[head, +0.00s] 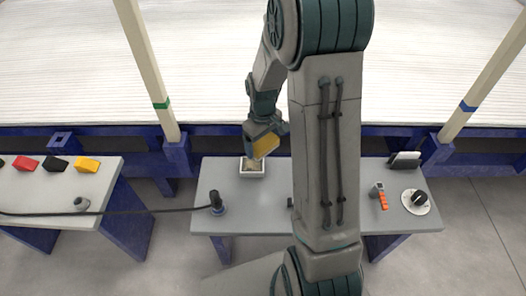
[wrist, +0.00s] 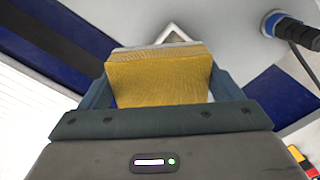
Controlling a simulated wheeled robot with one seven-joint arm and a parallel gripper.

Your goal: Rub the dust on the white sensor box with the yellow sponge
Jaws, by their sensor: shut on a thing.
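The yellow sponge (head: 266,146) is held in my gripper (head: 262,138). In the wrist view the sponge (wrist: 160,78) fills the space between the two fingers, and my gripper (wrist: 158,95) is shut on it. The white sensor box (head: 252,168) stands on the grey table just below the sponge in the head view. Its front and part of its top show, with a tan patch on top that may be dust. In the wrist view only a corner of the box (wrist: 174,32) shows behind the sponge. I cannot tell whether the sponge touches the box.
The grey table (head: 262,213) has a black plug (head: 216,202) with a cable, an orange-handled tool (head: 381,196) and a round dial (head: 416,201). A side table (head: 50,185) at left bears red, black and yellow blocks. My arm hides the table's middle.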

